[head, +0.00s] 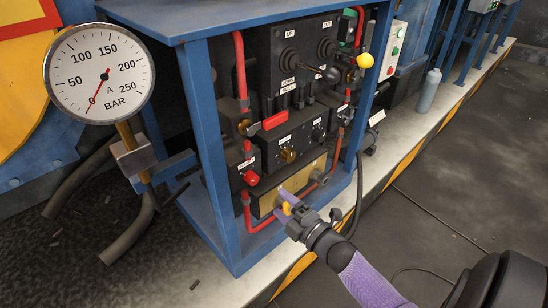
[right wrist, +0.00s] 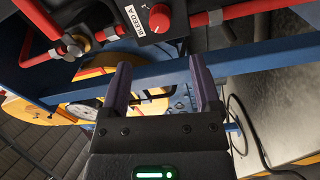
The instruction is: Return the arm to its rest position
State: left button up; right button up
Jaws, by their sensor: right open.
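My right gripper (head: 285,203) is in front of the lower part of the blue-framed control panel, over the brass-coloured block (head: 318,166) in the head view. Its purple arm comes up from the bottom edge. In the right wrist view the two dark fingers of this gripper (right wrist: 160,80) are spread apart with nothing held between them. A blue frame bar (right wrist: 235,70) crosses beyond the fingertips. Whether the fingers touch the panel cannot be told. My left gripper is not in view.
A pressure gauge (head: 98,74) stands at the left. A grey bottle (head: 428,90) stands behind. The floor at right (head: 460,185) is mostly clear.

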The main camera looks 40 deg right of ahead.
jog(key=shift+f, duration=0.15)
